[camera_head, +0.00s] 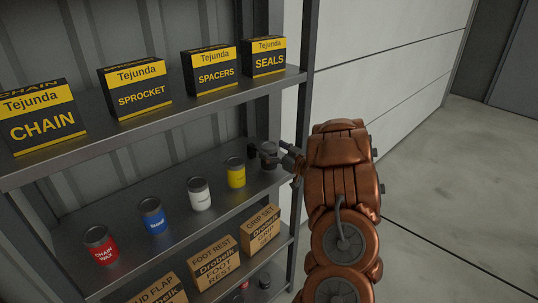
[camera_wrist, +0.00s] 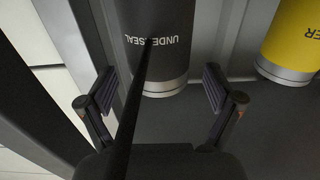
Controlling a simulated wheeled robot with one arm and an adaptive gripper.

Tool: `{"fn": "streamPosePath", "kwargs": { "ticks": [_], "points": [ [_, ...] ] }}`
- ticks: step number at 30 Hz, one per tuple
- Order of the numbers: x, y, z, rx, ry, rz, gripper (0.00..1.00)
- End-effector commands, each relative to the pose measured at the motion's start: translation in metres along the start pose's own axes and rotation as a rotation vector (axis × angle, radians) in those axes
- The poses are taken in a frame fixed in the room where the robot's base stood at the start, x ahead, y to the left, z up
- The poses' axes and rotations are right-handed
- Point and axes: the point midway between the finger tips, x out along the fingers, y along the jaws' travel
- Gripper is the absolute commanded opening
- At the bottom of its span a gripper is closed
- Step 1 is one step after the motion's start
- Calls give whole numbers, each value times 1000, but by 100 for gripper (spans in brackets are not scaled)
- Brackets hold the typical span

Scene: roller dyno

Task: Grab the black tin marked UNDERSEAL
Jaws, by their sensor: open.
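The black tin marked UNDERSEAL (camera_wrist: 165,62) stands in the upper middle of the wrist view, its lettering upside down there. My gripper (camera_wrist: 158,90) is open, with one finger on each side of the tin's near end. No finger clearly touches it. In the head view the tin (camera_head: 269,154) is at the right end of the middle shelf, partly hidden by my gripper (camera_head: 272,152), which reaches in from the right.
A yellow tin (camera_head: 236,173) stands left of the black tin, then white (camera_head: 199,194), blue (camera_head: 153,216) and red (camera_head: 101,245) tins. Boxes fill the shelf above (camera_head: 150,121) and below. The shelf's upright post (camera_head: 300,110) is close to my arm. Floor at right is clear.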

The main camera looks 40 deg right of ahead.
Motion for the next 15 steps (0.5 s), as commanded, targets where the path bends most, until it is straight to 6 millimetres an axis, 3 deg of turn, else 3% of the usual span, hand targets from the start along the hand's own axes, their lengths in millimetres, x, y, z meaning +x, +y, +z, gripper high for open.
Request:
{"fn": "streamPosePath", "kwargs": {
  "ticks": [5, 12, 15],
  "points": [
    [20, 0, -4, -2, 3, -1, 91],
    [22, 1, -2, -2, 2, 3, 91],
    [22, 1, -2, -2, 1, 3, 81]
  ]
}}
